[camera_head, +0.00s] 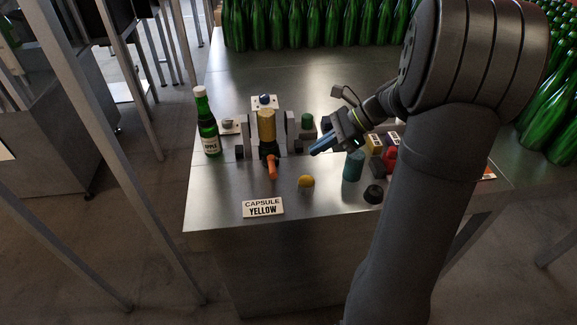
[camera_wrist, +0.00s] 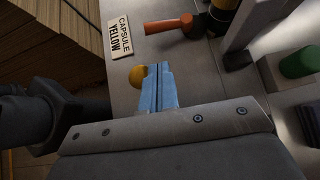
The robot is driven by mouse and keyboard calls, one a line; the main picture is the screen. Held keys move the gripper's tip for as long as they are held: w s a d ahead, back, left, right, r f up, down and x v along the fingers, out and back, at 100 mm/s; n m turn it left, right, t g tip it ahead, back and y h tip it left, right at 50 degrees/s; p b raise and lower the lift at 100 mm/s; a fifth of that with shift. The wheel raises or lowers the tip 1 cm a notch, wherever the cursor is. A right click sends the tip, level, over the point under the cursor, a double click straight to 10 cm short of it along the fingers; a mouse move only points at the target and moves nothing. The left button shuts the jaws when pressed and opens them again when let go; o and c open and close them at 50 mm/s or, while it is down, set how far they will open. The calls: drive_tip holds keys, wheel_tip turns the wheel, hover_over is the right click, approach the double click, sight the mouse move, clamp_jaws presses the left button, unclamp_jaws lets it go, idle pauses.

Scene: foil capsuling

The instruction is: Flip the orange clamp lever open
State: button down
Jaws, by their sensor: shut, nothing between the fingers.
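The orange clamp lever (camera_head: 272,167) points toward the table's front edge, at the foot of a fixture holding an upright yellow cylinder (camera_head: 266,126). In the wrist view the lever (camera_wrist: 172,27) lies beyond my fingertips, toward the top. My gripper (camera_head: 314,151) is shut and empty, with blue fingers. It is to the right of the lever and apart from it. In the wrist view the shut fingers (camera_wrist: 160,70) overlap part of a yellow domed piece (camera_wrist: 136,77) below them. That yellow piece also shows on the table in the head view (camera_head: 306,182).
A sign reading CAPSULE YELLOW (camera_head: 263,208) stands near the front edge. A green bottle with a white cap (camera_head: 208,128) stands left of the fixture. A teal cylinder (camera_head: 353,165) and a black piece (camera_head: 373,194) stand to the right. Many green bottles fill the back.

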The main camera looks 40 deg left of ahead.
sight(272, 166)
drive_tip(key=shift+s+a, duration=0.1)
drive_tip(key=x, duration=1)
